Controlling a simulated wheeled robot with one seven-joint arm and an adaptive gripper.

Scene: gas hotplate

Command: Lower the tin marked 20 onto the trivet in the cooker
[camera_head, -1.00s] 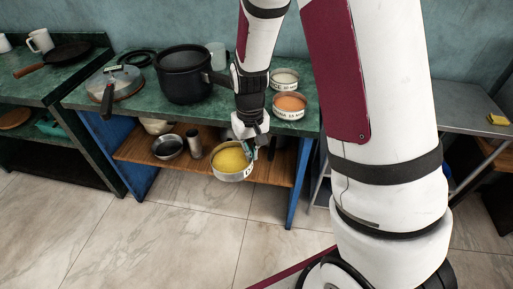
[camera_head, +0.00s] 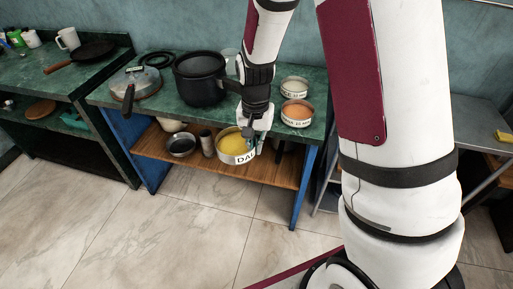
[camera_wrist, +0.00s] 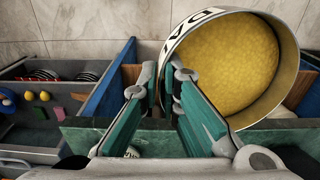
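My gripper (camera_wrist: 170,100) is shut on the wall of a round metal tin (camera_wrist: 225,65) with yellow contents. In the head view the tin (camera_head: 236,146) hangs in front of the counter, below its top, roughly level, with a label starting "DA"; no number is legible on it. The cooker is an open dark pot (camera_head: 200,84) on the green counter, up and left of the tin. Its inside and any trivet are hidden from this angle. A tin with pale contents (camera_head: 293,86) and a tin with orange contents (camera_head: 298,113) stand right of my arm; their small labels are unclear.
A lid with a black handle (camera_head: 135,86) and a dark ring (camera_head: 159,58) lie left of the pot. The green counter edge (camera_head: 160,115) and wooden shelf (camera_head: 271,170), with bowls and a cup, are close behind the tin. The floor (camera_head: 190,215) in front is clear.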

